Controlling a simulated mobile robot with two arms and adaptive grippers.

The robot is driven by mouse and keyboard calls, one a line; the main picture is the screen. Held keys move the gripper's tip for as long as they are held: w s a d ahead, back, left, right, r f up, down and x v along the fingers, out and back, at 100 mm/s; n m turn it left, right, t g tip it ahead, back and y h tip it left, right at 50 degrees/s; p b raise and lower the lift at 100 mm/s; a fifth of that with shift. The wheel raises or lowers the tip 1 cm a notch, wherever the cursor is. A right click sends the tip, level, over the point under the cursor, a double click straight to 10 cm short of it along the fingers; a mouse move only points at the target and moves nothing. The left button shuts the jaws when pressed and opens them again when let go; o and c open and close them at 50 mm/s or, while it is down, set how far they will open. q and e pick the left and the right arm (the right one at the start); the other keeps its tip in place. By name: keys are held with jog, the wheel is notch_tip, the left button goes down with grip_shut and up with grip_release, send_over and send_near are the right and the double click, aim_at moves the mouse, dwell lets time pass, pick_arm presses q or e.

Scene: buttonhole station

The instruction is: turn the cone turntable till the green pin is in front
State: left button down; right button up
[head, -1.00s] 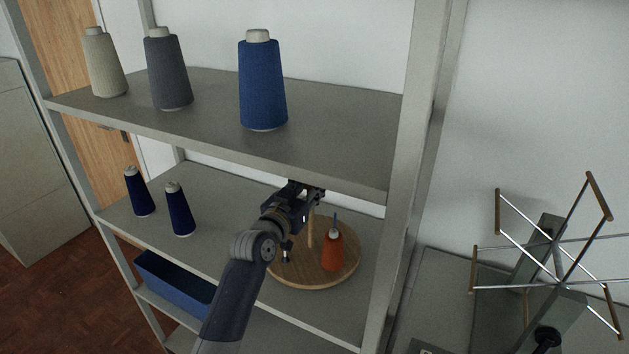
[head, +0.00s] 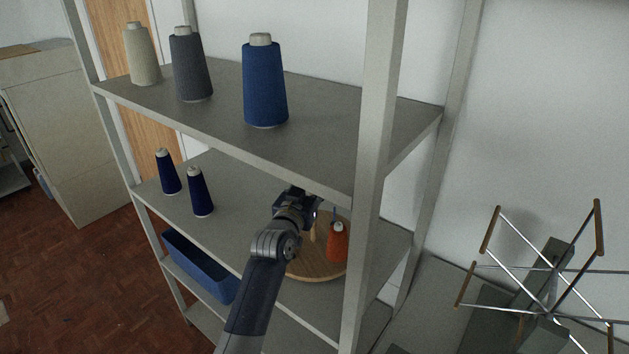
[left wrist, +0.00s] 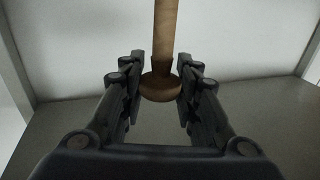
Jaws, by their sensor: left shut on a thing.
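The wooden turntable (head: 312,276) is on the middle shelf, partly hidden by my left arm and a shelf upright. An orange cone (head: 338,243) stands on its right side, with a thin blue pin tip (head: 333,214) behind it. A pale wooden post (head: 314,232) rises left of the cone. My left gripper (head: 303,199) is over the turntable's back part, its fingertips hidden there. I cannot make out a green pin. My right gripper is not in view.
The upper shelf (head: 330,150) lies close above my left gripper. Large cones stand on the upper shelf, and two navy cones (head: 201,192) sit left of my arm. A yarn winder (head: 550,290) stands at right.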

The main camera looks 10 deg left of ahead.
pick_arm(q)
jog(key=c, duration=1.2)
grip_release()
jog(key=shift+r, duration=0.1)
jog(key=shift+o, duration=0.2)
jog(key=shift+s+a, duration=0.1)
jog(key=shift+s, duration=0.4)
jog(key=v, duration=1.1)
